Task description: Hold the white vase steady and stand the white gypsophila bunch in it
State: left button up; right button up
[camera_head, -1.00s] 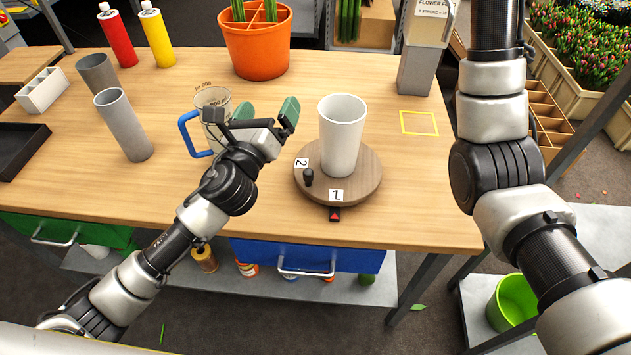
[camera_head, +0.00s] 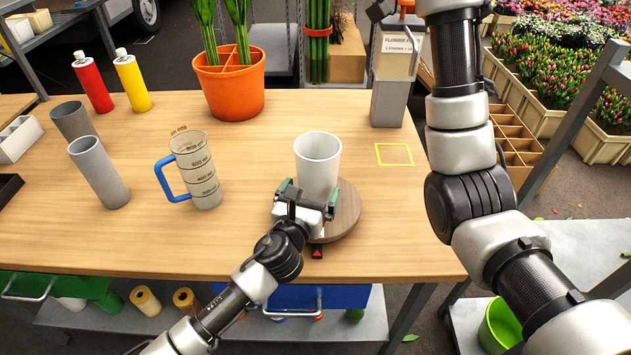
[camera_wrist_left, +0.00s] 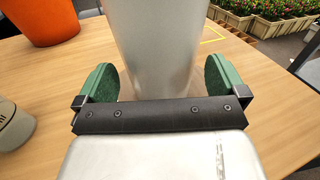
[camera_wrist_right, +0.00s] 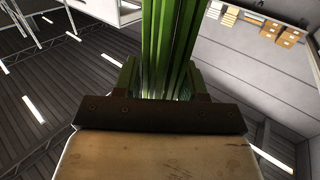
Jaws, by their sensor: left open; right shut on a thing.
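The white vase (camera_head: 317,160) stands upright on the round wooden turntable (camera_head: 347,212). My left gripper (camera_head: 310,194) is open at the vase's near side. In the left wrist view, its green finger pads (camera_wrist_left: 160,82) lie on either side of the vase's lower part (camera_wrist_left: 160,40), with a small gap visible at each. My right gripper (camera_wrist_right: 161,78) is shut on a bundle of green stems (camera_wrist_right: 172,45), seen in the right wrist view. The flower heads are out of view, so I cannot confirm the bunch's kind. The right gripper itself is outside the head view.
A measuring jug (camera_head: 203,172) with a blue handle stands left of the vase. Grey cylinders (camera_head: 100,172) are farther left. An orange pot (camera_head: 230,88) and a grey box (camera_head: 390,95) stand behind. A yellow square outline (camera_head: 394,154) marks clear table to the right.

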aim_at(317, 153)
pick_arm(q)
jog(key=shift+x, duration=1.95)
jog(key=shift+c, duration=0.3)
jog(key=c, duration=1)
jog(key=shift+c, duration=0.2)
pick_arm(e)
notch_tip(317, 153, down, 9)
jog(key=shift+s, duration=0.15)
jog(key=shift+r, duration=0.1)
